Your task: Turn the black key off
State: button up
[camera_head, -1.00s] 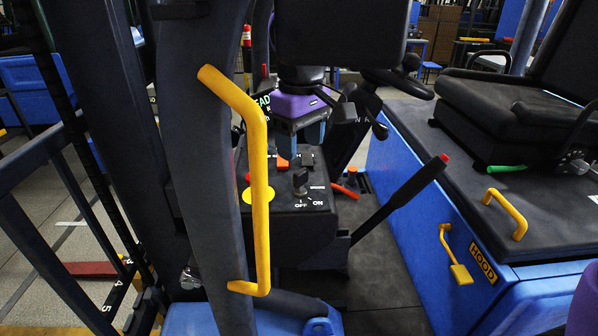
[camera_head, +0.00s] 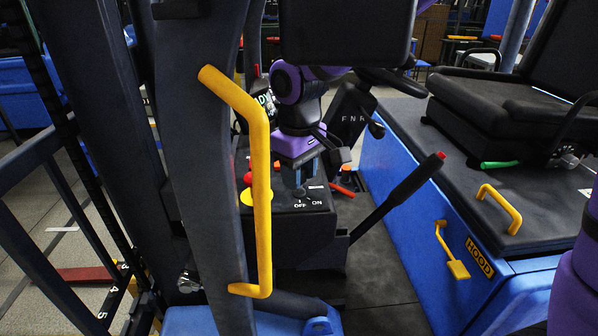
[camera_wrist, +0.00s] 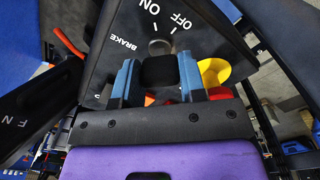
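The black key (camera_wrist: 158,70) stands in its round switch on the black control panel (camera_wrist: 100,62), by the ON and OFF markings. In the wrist view its handle sits between the two blue fingers of my gripper (camera_wrist: 158,78), nearly filling the gap. I cannot tell whether the fingers press on it. In the head view my purple gripper (camera_head: 302,165) is low over the panel, and the round key switch (camera_head: 299,192) shows just above the OFF label. The fingertips are mostly hidden there.
A yellow disc with a red button (camera_wrist: 213,72) is beside the key. A yellow grab handle (camera_head: 261,190) on a dark post stands in front of the panel. A red-tipped lever (camera_head: 405,192) rises at right. The blue hood (camera_head: 425,225) lies further right.

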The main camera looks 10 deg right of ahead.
jog(key=shift+c, duration=0.8)
jog(key=shift+n, duration=0.3)
jog(key=n, duration=0.4)
jog(key=shift+n, duration=2.1)
jog(key=o, duration=0.9)
jog(key=shift+o, duration=0.2)
